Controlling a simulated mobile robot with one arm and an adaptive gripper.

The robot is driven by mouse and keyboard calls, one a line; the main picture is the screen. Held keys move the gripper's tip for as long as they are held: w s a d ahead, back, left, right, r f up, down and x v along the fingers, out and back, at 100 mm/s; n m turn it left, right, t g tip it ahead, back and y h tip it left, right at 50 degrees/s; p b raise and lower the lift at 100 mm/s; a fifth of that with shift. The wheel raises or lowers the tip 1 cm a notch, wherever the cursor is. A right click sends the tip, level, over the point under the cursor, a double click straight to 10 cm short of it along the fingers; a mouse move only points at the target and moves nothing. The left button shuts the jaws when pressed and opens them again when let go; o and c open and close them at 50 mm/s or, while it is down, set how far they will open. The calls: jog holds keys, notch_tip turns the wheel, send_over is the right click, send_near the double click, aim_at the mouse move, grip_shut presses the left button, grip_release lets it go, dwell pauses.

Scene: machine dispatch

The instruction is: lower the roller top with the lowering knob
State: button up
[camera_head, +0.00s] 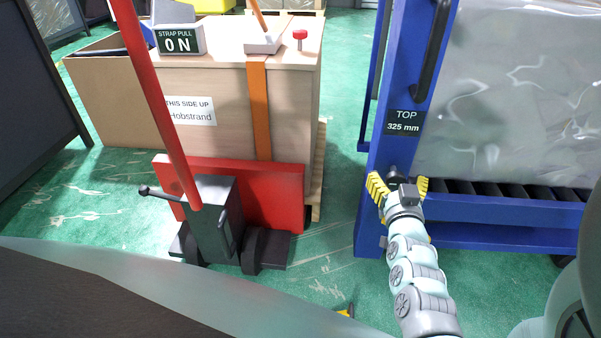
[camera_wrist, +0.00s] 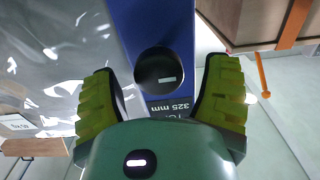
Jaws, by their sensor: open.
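The lowering knob is a round black knob with a small light mark (camera_wrist: 160,77), on the blue post of the roller cart (camera_head: 398,75). In the wrist view it sits between the two yellow fingers of my gripper (camera_wrist: 163,95), with a gap on each side. In the head view my gripper (camera_head: 398,186) is at the post, below the label "TOP 325 mm" (camera_head: 403,122), and mostly covers the knob. My gripper is open. The roller top (camera_head: 480,190) has black rollers and bears a large wrapped grey load (camera_head: 520,90).
A red pallet truck (camera_head: 235,190) with a long red handle stands left of the cart, against a wooden crate (camera_head: 225,100) with an orange strap (camera_head: 259,110). A "STRAP PULL ON" sign (camera_head: 178,40) and a red button (camera_head: 300,35) are on the crate. Green floor shows between crate and cart.

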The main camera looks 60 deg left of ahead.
jog(key=v, duration=0.9)
jog(key=shift+s+d, duration=0.15)
